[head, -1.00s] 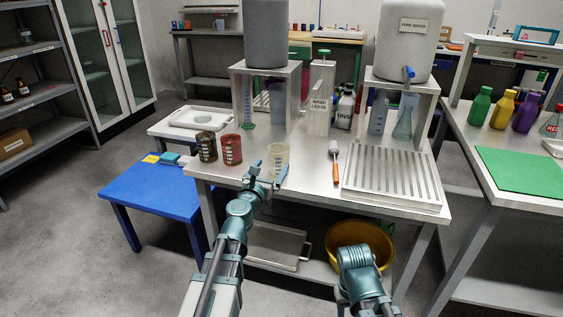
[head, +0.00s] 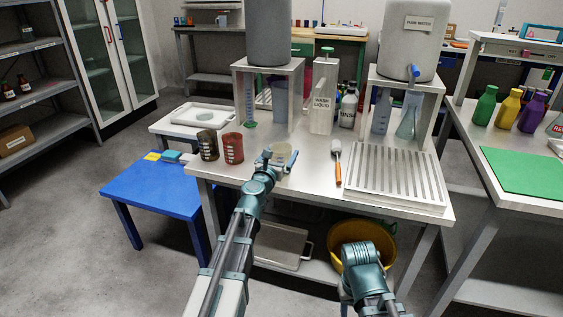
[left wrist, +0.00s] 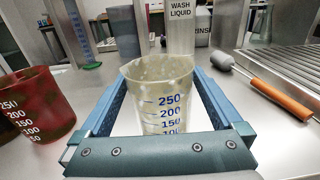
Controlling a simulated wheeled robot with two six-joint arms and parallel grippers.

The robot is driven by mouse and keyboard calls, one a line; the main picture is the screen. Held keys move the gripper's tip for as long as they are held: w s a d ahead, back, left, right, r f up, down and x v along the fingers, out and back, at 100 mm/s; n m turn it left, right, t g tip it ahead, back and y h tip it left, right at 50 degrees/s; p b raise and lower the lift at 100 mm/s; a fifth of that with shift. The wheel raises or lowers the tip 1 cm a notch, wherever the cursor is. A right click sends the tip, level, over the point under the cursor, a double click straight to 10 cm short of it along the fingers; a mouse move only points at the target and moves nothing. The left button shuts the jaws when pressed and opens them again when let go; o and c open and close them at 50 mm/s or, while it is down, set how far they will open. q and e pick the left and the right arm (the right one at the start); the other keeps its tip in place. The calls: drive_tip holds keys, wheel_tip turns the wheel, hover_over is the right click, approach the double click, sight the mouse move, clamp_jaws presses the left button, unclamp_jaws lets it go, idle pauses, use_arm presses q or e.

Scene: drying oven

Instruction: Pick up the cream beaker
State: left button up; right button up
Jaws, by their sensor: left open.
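The cream beaker (head: 283,147) stands upright on the steel table, partly hidden by my left gripper in the head view. My left gripper (head: 280,158) is open, with one finger on each side of the beaker. In the left wrist view the translucent beaker (left wrist: 160,95), with blue volume marks, stands between the two blue fingers (left wrist: 158,100). Its lower part is hidden behind the gripper's palm. I cannot tell whether either finger touches it. My right arm shows at the bottom, but its gripper is not visible.
A red beaker (head: 232,148) and a brown beaker (head: 208,145) stand left of the cream one. An orange-handled brush (head: 338,165) and a slotted drain rack (head: 395,178) lie to the right. The wash liquid container (head: 323,100) stands behind.

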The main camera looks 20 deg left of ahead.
use_arm(q)
drive_tip(key=c, duration=1.1)
drive_tip(key=shift+r, duration=0.1)
drive_tip(key=shift+c, duration=0.2)
use_arm(e)
drive_tip(key=shift+r, duration=0.1)
